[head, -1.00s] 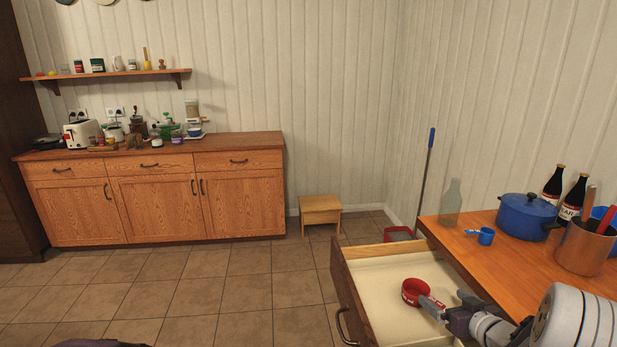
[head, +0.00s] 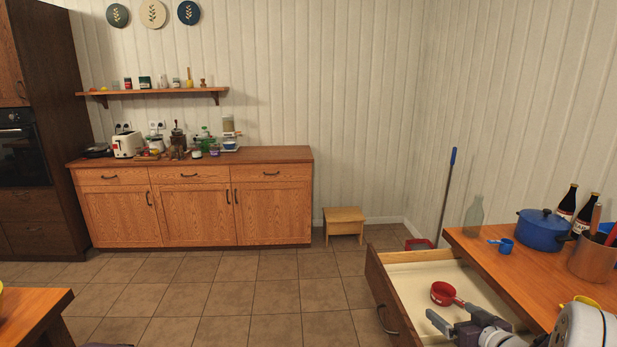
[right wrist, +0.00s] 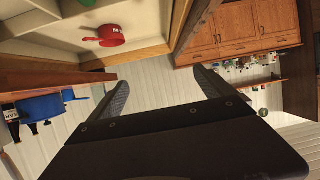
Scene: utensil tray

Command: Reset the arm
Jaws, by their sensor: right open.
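My right gripper (head: 453,313) is open and empty, in front of and above the open drawer (head: 380,290) in the head view. Its two fingers are spread wide in the right wrist view (right wrist: 160,85), with nothing between them. A red measuring cup (head: 443,293) lies in the drawer just beyond the gripper, apart from the fingers. The cup also shows in the right wrist view (right wrist: 111,36). My left gripper cannot be made out in the head view.
The counter at right holds a blue pot (head: 543,231), a small blue cup (head: 505,246), bottles and a copper pot (head: 592,258). A wooden stool (head: 345,221) and a long cabinet (head: 190,205) stand along the back wall. The tiled floor between is clear.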

